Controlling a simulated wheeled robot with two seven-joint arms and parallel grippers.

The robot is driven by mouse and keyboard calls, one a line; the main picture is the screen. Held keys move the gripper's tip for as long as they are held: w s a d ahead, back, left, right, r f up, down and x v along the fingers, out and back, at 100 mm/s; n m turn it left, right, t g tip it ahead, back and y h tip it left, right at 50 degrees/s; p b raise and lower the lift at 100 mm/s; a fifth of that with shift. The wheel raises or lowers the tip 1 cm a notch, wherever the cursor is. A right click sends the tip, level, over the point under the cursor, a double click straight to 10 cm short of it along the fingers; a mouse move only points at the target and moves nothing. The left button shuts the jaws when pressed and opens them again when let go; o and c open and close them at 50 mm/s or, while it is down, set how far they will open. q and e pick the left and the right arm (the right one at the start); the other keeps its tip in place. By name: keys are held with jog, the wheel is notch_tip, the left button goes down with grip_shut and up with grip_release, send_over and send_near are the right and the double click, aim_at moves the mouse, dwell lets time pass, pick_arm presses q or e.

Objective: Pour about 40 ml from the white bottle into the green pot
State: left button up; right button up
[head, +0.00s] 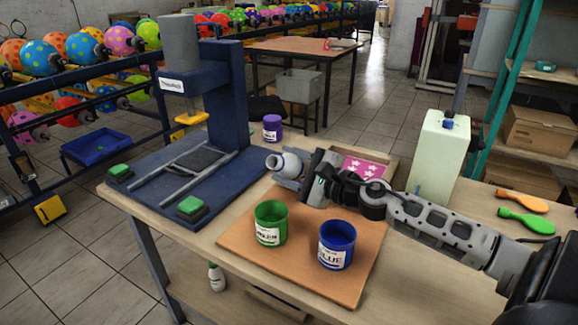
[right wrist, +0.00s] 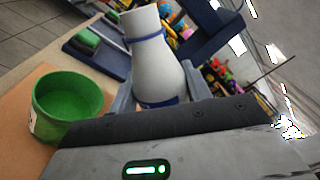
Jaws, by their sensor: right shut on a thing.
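The white bottle (head: 288,164) is in my right gripper (head: 299,182), above and behind the green pot (head: 270,224) as the head view shows it. The bottle is tilted, with its mouth toward the left. In the right wrist view the bottle (right wrist: 157,72) sits between the two grey fingers (right wrist: 156,103), with blue bands at its neck and base. The green pot (right wrist: 66,102) is to its left there, open on top. No stream of liquid shows, and the pot's contents are unclear. My left gripper is out of view.
A blue pot (head: 337,246) stands beside the green pot on the orange-brown board (head: 300,272). A dark blue press (head: 200,130) stands at the left, with a purple jar (head: 272,128) behind. A pale green canister (head: 438,150) and balloon-shaped paddles (head: 523,202) are at the right.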

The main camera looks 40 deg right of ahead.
jog(key=shift+d+f+n+b, duration=0.1)
jog(key=shift+f+n+b, duration=0.05)
jog(key=shift+n+b, duration=0.25)
jog(key=shift+w+f+n+b, duration=0.1)
jog(key=shift+f+n+b, duration=0.05)
jog(key=shift+n+b, duration=0.3)
dwell(0.4)
jog(key=shift+d+f, duration=0.1)
jog(key=shift+f, duration=0.05)
jog(key=shift+f+n+b, duration=0.6)
jog(key=shift+n+b, duration=0.65)
jog(key=shift+b, duration=0.1)
dwell(0.9)
jog(key=shift+f+n, duration=0.15)
jog(key=shift+n, duration=0.15)
jog(key=shift+f+n+b, duration=0.2)
jog(key=shift+n+b, duration=0.1)
jog(key=shift+b, duration=0.25)
dwell(1.2)
